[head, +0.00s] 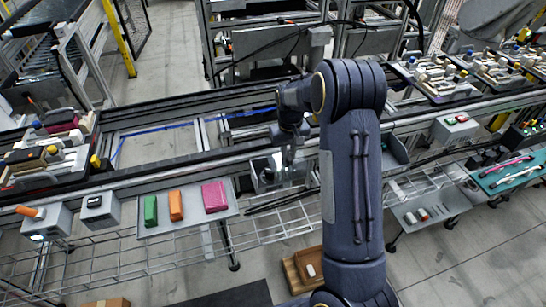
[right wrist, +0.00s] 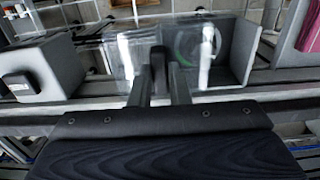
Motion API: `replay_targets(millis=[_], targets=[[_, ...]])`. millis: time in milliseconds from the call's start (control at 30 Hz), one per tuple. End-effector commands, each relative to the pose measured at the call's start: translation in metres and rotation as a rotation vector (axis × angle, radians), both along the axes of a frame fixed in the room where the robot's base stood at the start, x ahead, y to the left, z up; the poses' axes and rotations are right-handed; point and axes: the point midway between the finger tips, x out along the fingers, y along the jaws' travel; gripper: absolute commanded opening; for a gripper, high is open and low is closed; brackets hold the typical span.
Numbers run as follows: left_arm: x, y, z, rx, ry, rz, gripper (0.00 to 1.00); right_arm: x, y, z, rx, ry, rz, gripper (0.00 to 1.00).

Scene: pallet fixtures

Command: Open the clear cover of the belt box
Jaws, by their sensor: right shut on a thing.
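The belt box (head: 265,176) is a small grey box on the front rail of the conveyor. In the right wrist view its grey side wall (right wrist: 243,52) shows, with a green ring inside seen through the clear cover (right wrist: 190,30). The cover is a transparent panel in front of the box; how far it is tilted I cannot tell. My right gripper (right wrist: 159,68) is at the cover, shut on a small dark handle at its middle. In the head view the right gripper (head: 289,150) is beside the box, partly hidden by my arm. My left gripper is not in view.
Left of the box, a grey tray (head: 181,221) holds green, orange and pink blocks. The conveyor rails run behind, with loaded pallets (head: 435,78) at right. A wire shelf hangs below.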

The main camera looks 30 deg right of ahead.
Motion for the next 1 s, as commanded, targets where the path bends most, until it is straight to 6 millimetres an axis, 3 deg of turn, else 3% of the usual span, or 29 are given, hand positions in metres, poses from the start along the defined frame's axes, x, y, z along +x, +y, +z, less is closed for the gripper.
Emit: replay_targets(millis=[100,233,633,667,800,1000], targets=[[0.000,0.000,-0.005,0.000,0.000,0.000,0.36,-0.008,-0.033,-0.001,-0.002,-0.001,-0.009,0.00],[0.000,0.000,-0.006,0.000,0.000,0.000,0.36,-0.012,-0.054,0.000,-0.003,-0.003,-0.005,0.00],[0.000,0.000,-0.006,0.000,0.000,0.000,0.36,-0.014,-0.060,0.001,-0.002,-0.003,-0.001,0.00],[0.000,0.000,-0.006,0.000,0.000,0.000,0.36,-0.014,-0.060,0.001,-0.002,-0.003,-0.001,0.20],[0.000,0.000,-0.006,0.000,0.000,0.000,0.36,-0.014,-0.060,0.001,-0.002,-0.003,-0.001,0.38],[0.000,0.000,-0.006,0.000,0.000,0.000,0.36,-0.014,-0.059,0.000,0.000,-0.002,-0.001,0.38]])
